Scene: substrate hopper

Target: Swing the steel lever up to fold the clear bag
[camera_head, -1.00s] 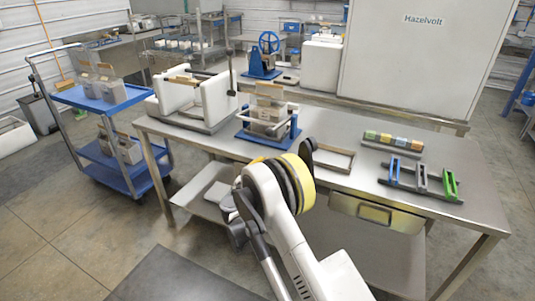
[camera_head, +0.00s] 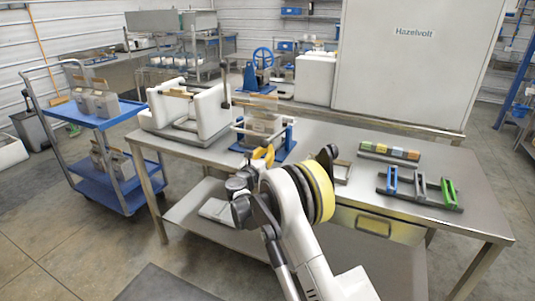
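A clear bag with grey-brown contents (camera_head: 263,123) stands upright in a blue fixture (camera_head: 289,141) on the steel table. Its clear upper part rises above the contents. Pale bar parts run beside the bag on the fixture; I cannot tell clearly which is the steel lever, and my arm hides the fixture's front. My arm bends in the foreground with a yellow band at its joint. Yellow finger-like parts of my gripper (camera_head: 263,154) show just in front of the fixture. Whether they touch it, or are open or shut, I cannot tell.
On the steel table (camera_head: 345,205), a white-sided press (camera_head: 211,110) stands left of the fixture. A row of coloured blocks (camera_head: 390,152) and a rack with blue, grey and green stands (camera_head: 420,190) lie right. A blue cart (camera_head: 103,118) with bags stands left.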

